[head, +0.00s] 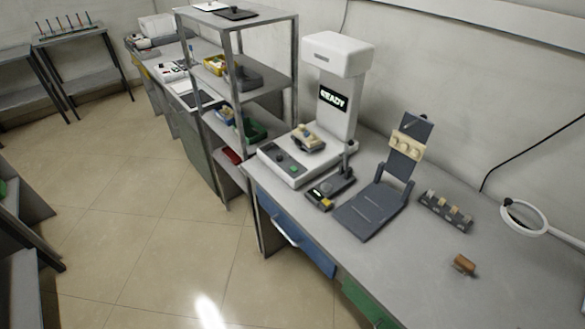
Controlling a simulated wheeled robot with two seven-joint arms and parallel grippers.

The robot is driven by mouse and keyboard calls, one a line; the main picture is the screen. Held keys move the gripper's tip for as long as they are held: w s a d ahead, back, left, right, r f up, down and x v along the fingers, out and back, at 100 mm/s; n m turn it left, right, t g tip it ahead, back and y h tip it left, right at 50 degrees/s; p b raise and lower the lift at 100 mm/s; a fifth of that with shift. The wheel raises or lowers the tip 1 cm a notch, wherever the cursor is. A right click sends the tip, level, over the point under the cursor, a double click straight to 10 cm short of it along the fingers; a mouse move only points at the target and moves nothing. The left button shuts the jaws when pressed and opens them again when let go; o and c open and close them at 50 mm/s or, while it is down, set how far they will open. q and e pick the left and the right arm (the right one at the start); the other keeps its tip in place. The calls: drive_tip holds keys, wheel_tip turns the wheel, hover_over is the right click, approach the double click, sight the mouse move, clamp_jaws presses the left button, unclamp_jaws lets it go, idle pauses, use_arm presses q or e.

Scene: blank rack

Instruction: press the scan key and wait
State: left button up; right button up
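The white scanner (338,60) stands on the grey bench at the back, with a tall column and an overhanging head. Its dark screen (333,98) reads "READY". Its low white base (287,173) has a dark panel on the front with a green key (295,170) and another small key; their labels are too small to read. A beige piece on a dark holder (309,138) sits on the base below the scanner head. Neither of my grippers is in view.
Right of the scanner are a dark device with a yellow patch (330,188), a grey hinged stand (372,212) holding beige pieces, a row of small blocks (445,210), a brown block (463,264) and a magnifier (507,202). A metal shelf rack (228,30) stands left. The floor is clear.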

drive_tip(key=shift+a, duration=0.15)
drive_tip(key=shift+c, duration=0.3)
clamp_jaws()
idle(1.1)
